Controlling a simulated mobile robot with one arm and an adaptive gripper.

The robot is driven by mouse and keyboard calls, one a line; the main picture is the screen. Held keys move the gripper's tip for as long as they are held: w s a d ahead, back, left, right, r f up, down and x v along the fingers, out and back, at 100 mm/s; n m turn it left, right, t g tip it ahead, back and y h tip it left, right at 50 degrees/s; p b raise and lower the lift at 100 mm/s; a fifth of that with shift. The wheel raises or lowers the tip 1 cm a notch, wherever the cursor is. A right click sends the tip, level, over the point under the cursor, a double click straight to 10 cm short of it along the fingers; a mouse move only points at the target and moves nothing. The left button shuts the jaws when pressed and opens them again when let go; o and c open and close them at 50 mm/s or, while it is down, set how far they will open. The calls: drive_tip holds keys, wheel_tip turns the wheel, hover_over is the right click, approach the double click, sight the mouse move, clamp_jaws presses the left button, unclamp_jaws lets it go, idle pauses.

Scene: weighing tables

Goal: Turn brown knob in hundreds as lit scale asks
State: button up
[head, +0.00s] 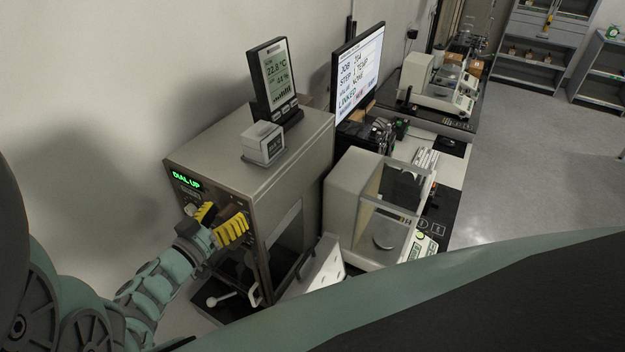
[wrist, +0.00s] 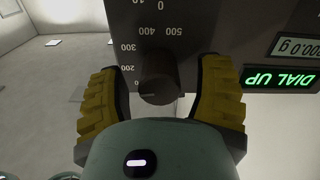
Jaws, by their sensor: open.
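The grey balance cabinet (head: 285,165) has a lit green "DIAL UP" display (head: 186,179) on its front. That display also shows in the wrist view (wrist: 280,78), beside a paler readout (wrist: 298,47) ending in "00.0 g", its left part cut off. The brown knob (wrist: 158,76) stands out from the dark panel, with printed hundreds up to 500 around it. My gripper (head: 220,221) is at the front of the cabinet. In the wrist view its yellow-padded fingers (wrist: 160,84) are open on either side of the knob, with gaps visible. I cannot make out the knob's pointer.
A small white box (head: 262,143) and a climate display (head: 273,78) stand on the cabinet. A monitor (head: 358,70) stands behind. A second balance (head: 352,190) with a glass chamber is close on the right. The floor (head: 540,165) farther right is clear.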

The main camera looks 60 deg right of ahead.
drive_tip(key=shift+c, duration=0.2)
clamp_jaws()
idle(0.3)
drive_tip(key=shift+f+b, duration=0.1)
drive_tip(key=shift+b, duration=0.2)
drive_tip(key=m+b, duration=0.1)
drive_tip(key=m, duration=0.1)
drive_tip(key=m+b, duration=0.1)
drive_tip(key=b, duration=0.1)
drive_tip(key=shift+s+f+m, duration=0.15)
drive_tip(key=shift+m, duration=0.25)
drive_tip(key=m+b, duration=0.2)
drive_tip(key=b, duration=0.1)
drive_tip(key=shift+m, duration=0.3)
drive_tip(key=shift+r+m+b, duration=0.2)
drive_tip(key=shift+m+b, duration=0.5)
drive_tip(key=shift+b, duration=0.05)
drive_tip(key=shift+r, duration=0.1)
